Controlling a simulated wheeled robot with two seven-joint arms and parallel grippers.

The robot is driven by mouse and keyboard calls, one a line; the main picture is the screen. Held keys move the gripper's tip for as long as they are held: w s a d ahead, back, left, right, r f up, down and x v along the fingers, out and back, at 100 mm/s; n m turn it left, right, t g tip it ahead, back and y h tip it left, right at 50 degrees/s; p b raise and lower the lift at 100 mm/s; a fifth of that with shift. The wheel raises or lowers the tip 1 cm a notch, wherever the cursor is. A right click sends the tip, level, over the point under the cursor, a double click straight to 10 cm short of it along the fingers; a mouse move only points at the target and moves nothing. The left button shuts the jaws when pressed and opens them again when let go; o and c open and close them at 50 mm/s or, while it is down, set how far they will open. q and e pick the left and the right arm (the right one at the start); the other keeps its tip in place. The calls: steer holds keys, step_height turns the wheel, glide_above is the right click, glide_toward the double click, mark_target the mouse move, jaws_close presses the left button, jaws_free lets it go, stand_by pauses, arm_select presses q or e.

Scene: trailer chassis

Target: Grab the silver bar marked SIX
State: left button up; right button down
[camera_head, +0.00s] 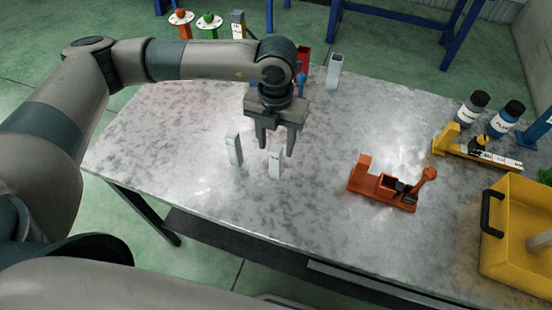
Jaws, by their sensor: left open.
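A taller silver bar (334,72) stands farther back. Any markings on the bars are too small to read, so I cannot tell which is SIX. My left gripper (276,147) points down with its jaws open and nothing visible between them. Its fingertips are above or close to the top of the right short bar; I cannot tell if they touch it. My right gripper is not in view.
Red and blue items (303,60) stand partly hidden behind my left wrist. An orange fixture (385,188) lies right of the bars. A yellow fixture (478,153), a black-capped bottle (473,108) and a yellow bin (518,262) are at the right. The table's left part is clear.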

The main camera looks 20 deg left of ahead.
mark_target(276, 148)
arm_select(q)
steer(key=shift+f+p, duration=0.3)
steer(key=shift+p, duration=0.1)
step_height(276, 148, down, 2)
steer(key=shift+s+f+p, duration=0.1)
steer(key=shift+p, duration=0.35)
steer(key=shift+f, duration=0.45)
jaws_close()
